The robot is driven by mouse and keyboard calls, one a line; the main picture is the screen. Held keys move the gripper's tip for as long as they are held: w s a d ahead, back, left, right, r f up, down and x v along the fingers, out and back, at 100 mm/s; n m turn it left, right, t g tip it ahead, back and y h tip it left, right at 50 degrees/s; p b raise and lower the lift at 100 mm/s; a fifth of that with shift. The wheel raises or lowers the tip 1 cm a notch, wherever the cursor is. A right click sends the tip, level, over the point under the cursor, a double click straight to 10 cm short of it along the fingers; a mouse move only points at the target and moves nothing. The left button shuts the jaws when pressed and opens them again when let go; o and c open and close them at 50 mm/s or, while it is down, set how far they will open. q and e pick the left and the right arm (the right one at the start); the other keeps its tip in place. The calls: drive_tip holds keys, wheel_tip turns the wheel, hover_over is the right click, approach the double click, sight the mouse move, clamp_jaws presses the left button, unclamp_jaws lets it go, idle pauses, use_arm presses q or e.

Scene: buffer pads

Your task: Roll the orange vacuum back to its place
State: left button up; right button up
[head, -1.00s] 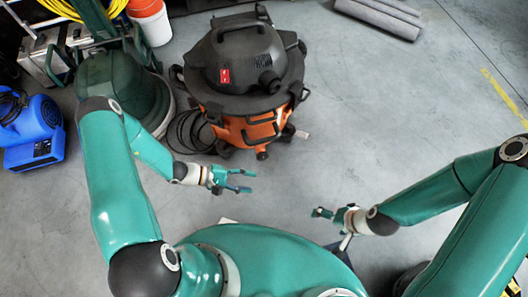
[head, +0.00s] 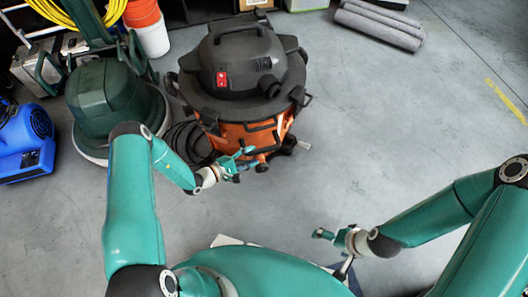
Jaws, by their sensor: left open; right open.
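The orange vacuum (head: 228,131) stands upright on the floor at the upper middle, with a black lid and motor head and a red switch. A black hose or cord lies coiled at its left side. My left gripper (head: 245,161) is open in front of the vacuum's lower front and overlaps it in the picture; I cannot tell whether it touches. My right gripper (head: 320,233) is open and empty above bare floor, lower right of the vacuum and well apart from it.
A green floor machine (head: 105,95) stands close left of the vacuum, and a blue blower (head: 25,140) is at the far left. A white bucket (head: 153,38) is behind. Grey rolls (head: 378,25) lie at the back right. The floor (head: 400,120) right of the vacuum is clear.

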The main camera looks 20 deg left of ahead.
sight(263, 150)
use_arm(q)
drive_tip(key=b+x, duration=0.1)
drive_tip(key=x, duration=0.4)
drive_tip(key=shift+w+d+f, duration=0.1)
drive_tip(key=shift+w+d, duration=0.05)
drive_tip(key=shift+w, duration=0.15)
drive_tip(key=shift+c, duration=0.3)
clamp_jaws()
